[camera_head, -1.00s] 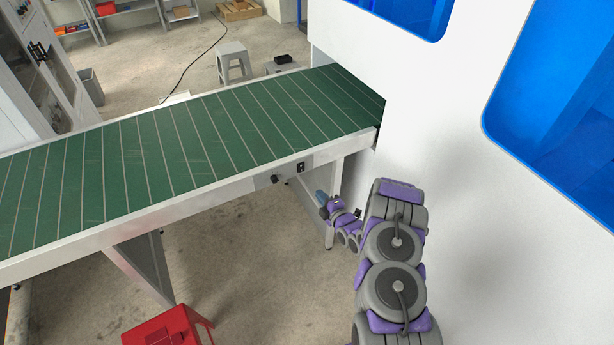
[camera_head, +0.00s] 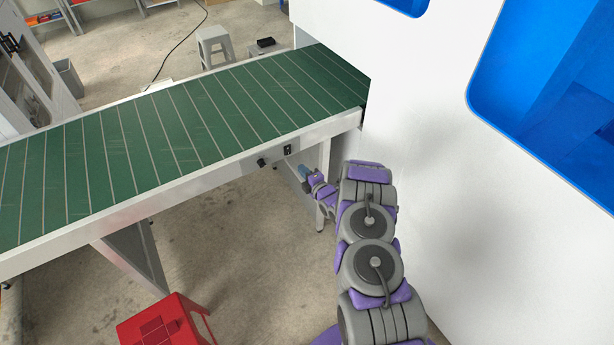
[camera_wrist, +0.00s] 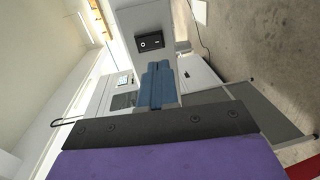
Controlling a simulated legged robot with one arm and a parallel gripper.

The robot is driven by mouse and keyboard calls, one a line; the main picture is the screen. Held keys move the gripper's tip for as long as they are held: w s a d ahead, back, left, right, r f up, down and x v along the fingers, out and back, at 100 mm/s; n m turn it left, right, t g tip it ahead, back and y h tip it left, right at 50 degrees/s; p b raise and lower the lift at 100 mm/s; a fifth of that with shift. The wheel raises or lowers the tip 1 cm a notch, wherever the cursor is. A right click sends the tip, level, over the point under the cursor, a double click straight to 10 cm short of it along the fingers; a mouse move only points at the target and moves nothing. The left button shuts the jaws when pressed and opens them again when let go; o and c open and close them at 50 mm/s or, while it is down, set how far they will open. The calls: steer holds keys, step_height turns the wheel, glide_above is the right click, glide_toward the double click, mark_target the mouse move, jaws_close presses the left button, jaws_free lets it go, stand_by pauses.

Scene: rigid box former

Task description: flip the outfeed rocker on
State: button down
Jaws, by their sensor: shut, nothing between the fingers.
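The outfeed rocker (camera_head: 288,150) is a small black switch on the side rail of the green outfeed conveyor (camera_head: 150,130), near the white machine. In the wrist view the rocker (camera_wrist: 150,41) is a black plate with white marks on the pale rail, beyond my fingers. Which way it is tipped is too small to tell. My gripper (camera_head: 304,172) is just below and right of the rocker in the head view, apart from it. In the wrist view its blue fingers (camera_wrist: 157,84) are shut together and empty.
A black knob (camera_head: 262,162) sits left of the rocker on the same rail. The white machine wall (camera_head: 430,150) stands close to the right of my arm.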

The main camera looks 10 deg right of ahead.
mark_target(288, 151)
steer(key=b+x, duration=0.1)
steer(key=x, duration=0.7)
steer(key=shift+w+a, duration=0.15)
steer(key=shift+w, duration=0.25)
steer(key=shift+w+f, duration=0.15)
